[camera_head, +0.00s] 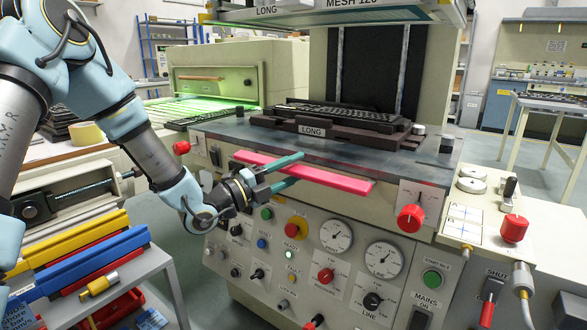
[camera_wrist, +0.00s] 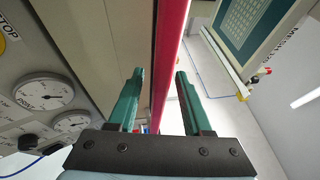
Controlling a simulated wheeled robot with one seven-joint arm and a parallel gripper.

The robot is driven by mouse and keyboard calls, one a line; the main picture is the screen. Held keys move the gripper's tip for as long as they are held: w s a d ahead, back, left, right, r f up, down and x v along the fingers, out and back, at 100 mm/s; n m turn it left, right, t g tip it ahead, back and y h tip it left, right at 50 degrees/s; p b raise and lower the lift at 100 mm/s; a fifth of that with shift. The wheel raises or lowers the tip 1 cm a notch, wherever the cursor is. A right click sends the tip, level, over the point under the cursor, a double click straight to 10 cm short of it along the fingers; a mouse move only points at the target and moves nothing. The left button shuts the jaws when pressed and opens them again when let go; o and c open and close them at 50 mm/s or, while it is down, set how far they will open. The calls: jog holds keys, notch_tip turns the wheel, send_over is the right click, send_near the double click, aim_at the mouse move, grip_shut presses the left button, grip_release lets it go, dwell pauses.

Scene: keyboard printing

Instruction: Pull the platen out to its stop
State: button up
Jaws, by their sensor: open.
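A dark brown slab (camera_head: 365,140) labelled LONG, seemingly the platen, sits on the press's grey top and carries a dark keyboard (camera_head: 340,114). A long red bar (camera_head: 335,180) runs along the front edge of that top; it also shows in the wrist view (camera_wrist: 168,50). My gripper (camera_head: 300,167) is at the left half of the bar, with one green finger above and one below in the head view. In the wrist view my gripper (camera_wrist: 160,73) is open, with the bar passing between the fingers and gaps beside it. How the bar joins the platen is hidden.
Below the bar is a control panel (camera_head: 310,245) with knobs, gauges and buttons. Red knobs (camera_head: 411,218) stick out at the press's front right. A screen frame (camera_head: 340,12) hangs above. A cart with coloured bars (camera_head: 80,262) stands at the left.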

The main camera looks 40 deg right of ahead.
grip_shut()
dwell(0.4)
dwell(1.0)
